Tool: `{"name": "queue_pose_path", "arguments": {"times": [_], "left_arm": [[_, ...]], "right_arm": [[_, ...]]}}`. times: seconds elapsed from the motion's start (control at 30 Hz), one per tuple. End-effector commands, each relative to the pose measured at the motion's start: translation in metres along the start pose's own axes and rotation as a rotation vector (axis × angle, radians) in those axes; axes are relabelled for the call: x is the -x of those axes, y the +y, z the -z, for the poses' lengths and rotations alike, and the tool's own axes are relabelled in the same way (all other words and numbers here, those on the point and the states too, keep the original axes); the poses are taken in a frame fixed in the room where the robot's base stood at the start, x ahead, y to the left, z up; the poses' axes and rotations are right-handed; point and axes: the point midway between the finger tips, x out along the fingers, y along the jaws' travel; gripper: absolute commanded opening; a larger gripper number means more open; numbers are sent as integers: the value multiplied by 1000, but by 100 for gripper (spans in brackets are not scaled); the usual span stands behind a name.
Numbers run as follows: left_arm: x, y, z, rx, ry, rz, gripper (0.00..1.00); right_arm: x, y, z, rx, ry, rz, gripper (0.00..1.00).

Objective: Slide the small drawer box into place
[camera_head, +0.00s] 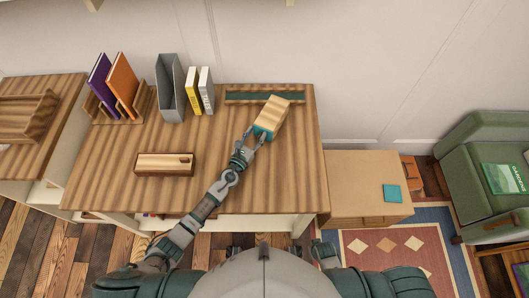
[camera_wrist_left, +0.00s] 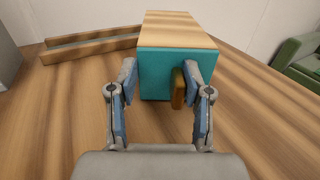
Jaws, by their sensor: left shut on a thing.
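The small drawer box (camera_head: 272,112) has a wooden top and a teal front with a wooden handle; it sits at the desk's back right, tilted relative to the desk edges. In the left wrist view the drawer box (camera_wrist_left: 178,28) shows its teal front facing me. My left gripper (camera_head: 257,137) is shut on the drawer box at its front; in the wrist view its fingers (camera_wrist_left: 160,72) stand either side of the handle (camera_wrist_left: 178,88). A low wooden frame with a dark teal inside (camera_head: 240,97) lies just behind the box, which hides part of it. My right gripper is not in view.
A slotted wooden block (camera_head: 165,164) lies on the desk (camera_head: 282,180) at front left. Books in a wooden rack (camera_head: 140,103), a grey file holder (camera_head: 168,90) and upright books (camera_head: 206,88) stand at back left. The desk's front right is clear.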

Motion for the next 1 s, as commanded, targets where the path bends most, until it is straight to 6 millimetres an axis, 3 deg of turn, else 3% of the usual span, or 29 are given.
{"name": "queue_pose_path", "arguments": {"times": [0.03,0.07,0.1,0.27,0.57,0.8,1.0], "left_arm": [[-6,13,-9,-6,-17,-27,0],[-6,13,-9,-7,-16,-27,0],[-6,13,-8,-7,-16,-27,52],[-6,13,-9,-7,-17,-27,91],[6,14,-9,-6,-17,-26,91],[46,10,-8,-5,-15,-19,91],[68,8,-6,-4,-14,-17,91]], "right_arm": [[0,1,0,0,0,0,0],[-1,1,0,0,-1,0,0],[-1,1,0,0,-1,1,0],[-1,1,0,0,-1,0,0],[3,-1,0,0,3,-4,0],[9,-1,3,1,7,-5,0],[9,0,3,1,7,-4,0]]}}
